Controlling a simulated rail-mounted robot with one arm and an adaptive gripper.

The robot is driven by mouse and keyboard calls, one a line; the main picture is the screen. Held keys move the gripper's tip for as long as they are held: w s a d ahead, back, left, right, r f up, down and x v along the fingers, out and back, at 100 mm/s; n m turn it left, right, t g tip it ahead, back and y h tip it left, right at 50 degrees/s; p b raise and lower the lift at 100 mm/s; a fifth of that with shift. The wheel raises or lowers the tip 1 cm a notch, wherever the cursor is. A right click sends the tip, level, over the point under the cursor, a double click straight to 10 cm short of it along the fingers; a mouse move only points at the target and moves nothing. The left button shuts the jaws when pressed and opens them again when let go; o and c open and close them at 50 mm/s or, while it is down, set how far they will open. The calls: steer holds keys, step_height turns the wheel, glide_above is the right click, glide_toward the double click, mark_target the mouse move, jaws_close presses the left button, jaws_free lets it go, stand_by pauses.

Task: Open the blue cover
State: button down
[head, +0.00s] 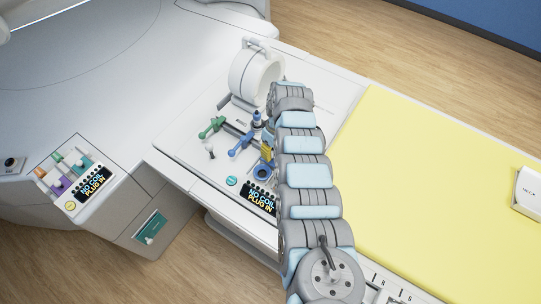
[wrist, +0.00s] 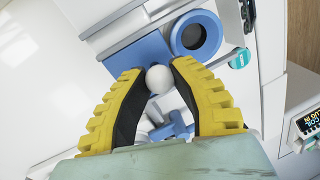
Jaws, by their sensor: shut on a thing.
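My gripper's yellow fingers (wrist: 158,70) are closed around a round white knob (wrist: 158,79) in the wrist view. A flat blue cover (wrist: 137,52) lies just beyond the fingertips; the fingers hide part of it, and how the knob joins it is hard to tell. Beside the cover is a round blue socket (wrist: 195,36) with a dark open centre. In the head view the socket (head: 262,171) sits on the white panel, and my gripper (head: 266,152) is just behind it, partly hidden by my arm.
A blue lever-like part (head: 240,145) and a green one (head: 211,128) stand left of my gripper. A white ring-shaped coil (head: 256,75) stands behind. A small display (head: 261,198) is in front, and a yellow pad (head: 430,180) lies to the right.

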steer(key=c, duration=0.8)
jaws_free()
steer(key=shift+a, duration=0.1)
steer(key=shift+r, duration=0.1)
steer(key=r, duration=0.3)
steer(key=w+d+r, duration=0.1)
steer(key=r, duration=0.7)
steer(key=shift+w+d+r, duration=0.25)
steer(key=shift+d, duration=0.15)
